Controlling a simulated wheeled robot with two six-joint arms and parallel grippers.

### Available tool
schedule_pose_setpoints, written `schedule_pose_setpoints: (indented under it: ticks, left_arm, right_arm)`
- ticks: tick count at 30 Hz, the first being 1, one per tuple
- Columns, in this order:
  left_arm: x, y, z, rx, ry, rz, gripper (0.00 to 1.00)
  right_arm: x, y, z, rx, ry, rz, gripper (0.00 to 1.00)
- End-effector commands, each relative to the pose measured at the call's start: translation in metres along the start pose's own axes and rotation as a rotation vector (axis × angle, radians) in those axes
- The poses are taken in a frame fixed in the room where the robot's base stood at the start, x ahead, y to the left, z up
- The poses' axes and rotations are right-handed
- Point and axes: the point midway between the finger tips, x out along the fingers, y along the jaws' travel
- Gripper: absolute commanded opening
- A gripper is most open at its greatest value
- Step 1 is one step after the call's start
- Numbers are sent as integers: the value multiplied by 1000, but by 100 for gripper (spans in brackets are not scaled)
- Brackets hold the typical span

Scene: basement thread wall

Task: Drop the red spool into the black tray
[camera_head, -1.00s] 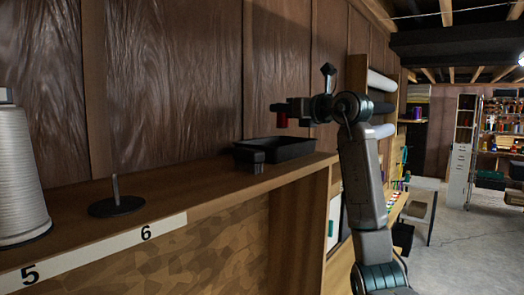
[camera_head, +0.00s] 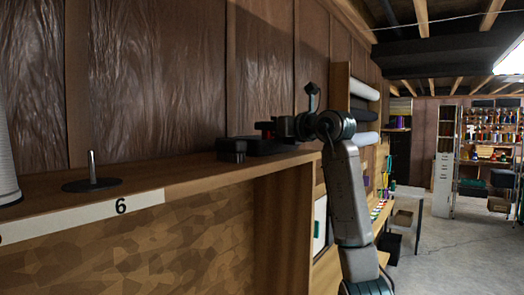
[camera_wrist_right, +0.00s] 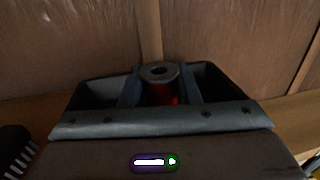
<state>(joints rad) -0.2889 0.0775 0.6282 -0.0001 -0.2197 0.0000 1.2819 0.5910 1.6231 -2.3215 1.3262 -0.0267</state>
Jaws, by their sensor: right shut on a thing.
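The red spool (camera_wrist_right: 161,92) is upright between the two fingers of my right gripper (camera_wrist_right: 160,88), with its grey round top showing in the right wrist view. The right gripper is shut on it; it also shows in the head view (camera_head: 268,128), low at the tray. The black tray (camera_head: 272,147) sits on the wooden ledge, and its rim shows on both sides of the spool in the right wrist view (camera_wrist_right: 90,94). The spool is over or inside the tray opening; its lower end is hidden, so I cannot tell whether it touches the bottom. My left gripper is not in view.
A black disc with an upright pin (camera_head: 92,183) is farther left, above label 6. A wood-panelled wall (camera_head: 170,70) rises behind the ledge.

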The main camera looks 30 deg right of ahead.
Motion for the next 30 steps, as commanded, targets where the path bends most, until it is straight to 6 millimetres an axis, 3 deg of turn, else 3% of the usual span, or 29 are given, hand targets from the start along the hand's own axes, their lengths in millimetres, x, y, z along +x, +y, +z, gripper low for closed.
schedule_pose_setpoints:
  ticks: [1,4,16,30]
  left_arm:
    - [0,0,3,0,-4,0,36]
    - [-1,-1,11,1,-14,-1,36]
    - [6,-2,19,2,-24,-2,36]
    - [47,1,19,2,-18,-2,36]
  right_arm:
    - [0,0,0,0,0,0,35]
    - [0,0,0,0,0,0,55]
    - [-9,0,-2,-1,-1,-1,55]
    - [-93,-1,-3,-2,-1,-2,55]
